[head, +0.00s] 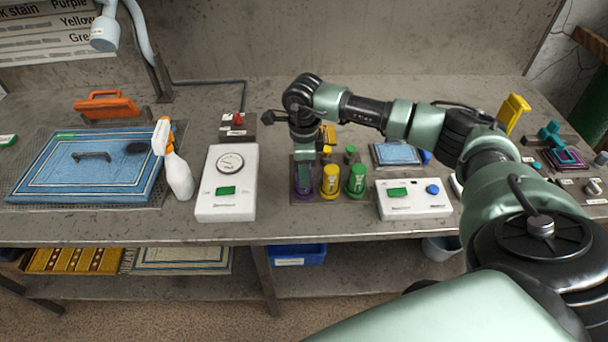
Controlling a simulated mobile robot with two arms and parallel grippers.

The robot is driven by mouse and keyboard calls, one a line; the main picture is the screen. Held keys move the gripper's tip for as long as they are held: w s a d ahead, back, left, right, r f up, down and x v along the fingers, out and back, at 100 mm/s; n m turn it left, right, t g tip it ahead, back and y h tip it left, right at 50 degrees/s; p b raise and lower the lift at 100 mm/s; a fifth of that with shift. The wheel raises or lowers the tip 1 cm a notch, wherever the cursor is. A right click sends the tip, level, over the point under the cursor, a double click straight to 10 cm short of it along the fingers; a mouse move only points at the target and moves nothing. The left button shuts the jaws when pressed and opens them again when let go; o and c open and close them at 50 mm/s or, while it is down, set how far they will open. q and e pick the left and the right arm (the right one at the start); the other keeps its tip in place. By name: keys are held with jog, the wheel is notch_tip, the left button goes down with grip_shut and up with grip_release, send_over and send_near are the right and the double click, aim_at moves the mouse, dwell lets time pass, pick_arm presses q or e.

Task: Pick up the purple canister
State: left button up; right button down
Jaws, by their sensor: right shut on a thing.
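The purple canister (303,187) stands at the left of a row of canisters on a dark tray (342,195) in the middle of the bench. A yellow canister (330,182) and a green canister (356,180) stand beside it to the right. My right gripper (304,170) reaches down from above and is shut on the purple canister. The gripper hides the canister's upper part. I cannot tell whether the canister is clear of the tray. My left gripper is out of view.
A white box with a dial (226,185) stands left of the tray, and a white box with buttons (414,198) stands right. A spray bottle (174,165) and a blue rug (88,168) are farther left. A blue bin (297,255) sits below the bench.

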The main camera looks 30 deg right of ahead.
notch_tip(320, 180, up, 19)
jog(key=b, duration=0.4)
jog(key=c, duration=1.5)
grip_release()
jog(key=c, duration=0.7)
jog(key=c, duration=2.2)
grip_release()
